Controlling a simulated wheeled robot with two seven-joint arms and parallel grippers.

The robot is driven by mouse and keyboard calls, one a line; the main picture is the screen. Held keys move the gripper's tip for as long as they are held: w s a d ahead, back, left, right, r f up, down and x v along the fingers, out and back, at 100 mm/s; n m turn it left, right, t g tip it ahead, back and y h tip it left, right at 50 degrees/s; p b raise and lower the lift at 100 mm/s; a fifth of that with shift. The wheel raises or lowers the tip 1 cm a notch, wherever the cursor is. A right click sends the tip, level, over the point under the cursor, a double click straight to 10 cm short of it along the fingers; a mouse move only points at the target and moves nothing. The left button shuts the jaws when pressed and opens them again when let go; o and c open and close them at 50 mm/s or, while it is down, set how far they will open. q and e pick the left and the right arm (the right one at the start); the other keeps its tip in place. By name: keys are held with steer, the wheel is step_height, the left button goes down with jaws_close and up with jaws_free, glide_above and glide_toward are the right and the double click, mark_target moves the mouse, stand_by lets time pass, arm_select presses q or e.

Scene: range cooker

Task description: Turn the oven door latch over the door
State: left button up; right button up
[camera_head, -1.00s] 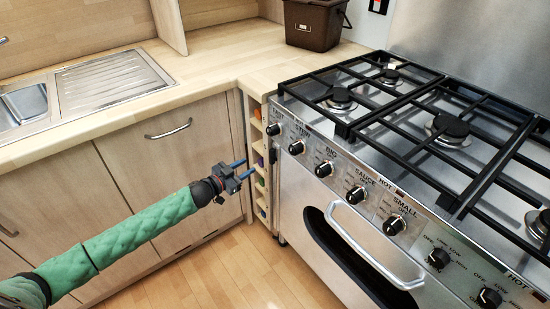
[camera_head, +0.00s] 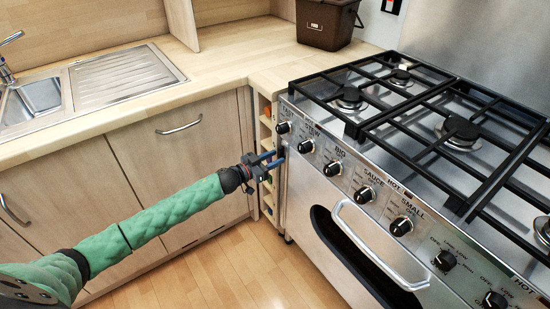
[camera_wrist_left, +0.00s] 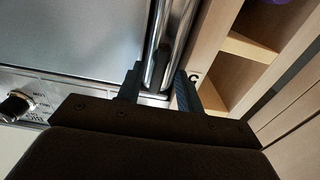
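The oven door (camera_head: 298,200) is a steel front with a dark window and a curved bar handle (camera_head: 375,250). My left gripper (camera_head: 279,158) is at the door's upper left edge, below the knob row, fingers pointing at the cooker. In the left wrist view the gripper (camera_wrist_left: 158,76) is open, one finger on each side of a dark upright piece, which looks like the latch (camera_wrist_left: 160,68), at the edge of the steel front. I cannot tell whether the fingers touch it. In the head view the gripper mostly hides the latch. My right gripper is not in view.
A narrow wooden rack (camera_head: 266,120) stands just left of the cooker, close beside the gripper; its shelves (camera_wrist_left: 245,48) show in the wrist view. Control knobs (camera_head: 333,168) stick out above the door. Cabinets with a sink (camera_head: 35,98) are at left. The floor (camera_head: 235,275) in front is clear.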

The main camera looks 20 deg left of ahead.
arm_select(q)
steer(key=shift+w+d, duration=0.3)
steer(key=shift+w, duration=0.05)
jaws_close()
